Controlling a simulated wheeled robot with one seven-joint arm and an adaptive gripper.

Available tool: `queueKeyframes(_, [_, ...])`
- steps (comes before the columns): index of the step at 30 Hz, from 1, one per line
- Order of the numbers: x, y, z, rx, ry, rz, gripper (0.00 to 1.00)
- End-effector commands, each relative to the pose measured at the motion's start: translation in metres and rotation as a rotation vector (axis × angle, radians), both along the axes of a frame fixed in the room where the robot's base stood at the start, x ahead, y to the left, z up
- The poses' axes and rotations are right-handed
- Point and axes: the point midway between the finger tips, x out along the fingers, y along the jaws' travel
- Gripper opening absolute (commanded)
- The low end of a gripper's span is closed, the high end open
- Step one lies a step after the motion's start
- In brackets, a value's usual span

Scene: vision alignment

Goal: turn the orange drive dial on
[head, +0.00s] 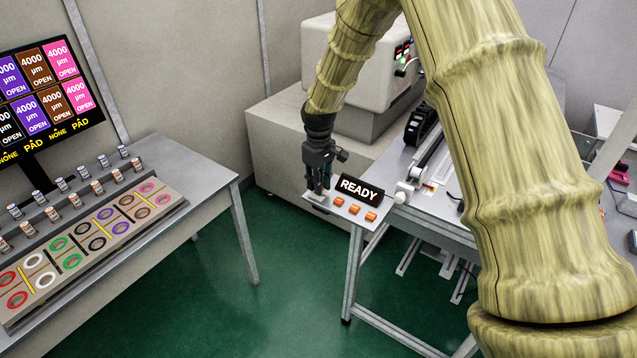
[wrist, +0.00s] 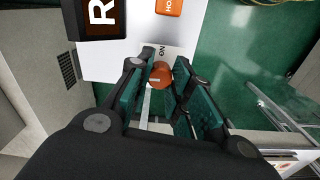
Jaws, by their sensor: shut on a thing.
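The orange drive dial (wrist: 161,75) is a round orange knob on a pale plate marked "ON" in the wrist view. It sits between the teal-padded fingers of my gripper (wrist: 163,85), which is shut on it. A light mark shows on the dial's face; its exact angle is hard to tell. In the head view my gripper (head: 319,188) points down at the left end of a small panel, and the fingers hide the dial there.
A black "READY" sign (head: 358,190) stands on the panel beside my gripper, with several orange buttons (head: 354,209) in front. A table with coloured rings (head: 104,213) and small vials is at left. Green floor (head: 255,230) lies open between the tables.

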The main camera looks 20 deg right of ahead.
Motion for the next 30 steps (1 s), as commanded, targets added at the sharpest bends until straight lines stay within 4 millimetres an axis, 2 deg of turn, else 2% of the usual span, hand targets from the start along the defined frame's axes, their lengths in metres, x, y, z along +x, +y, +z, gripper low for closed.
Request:
queueKeyframes(1, [-0.004,-0.001,-0.0046,-0.002,0.01,-0.013,0.0])
queueKeyframes(19, [-0.0048,-0.0003,-0.0051,-0.001,0.012,-0.049,0.0])
queueKeyframes(20, [-0.0049,-0.0004,-0.0052,-0.001,0.012,-0.049,0.26])
queueKeyframes(23, [-0.0042,-0.0002,-0.0046,-0.001,0.01,-0.048,0.44])
queueKeyframes(30, [-0.0021,0.0001,-0.0021,-0.001,0.005,-0.048,0.44])
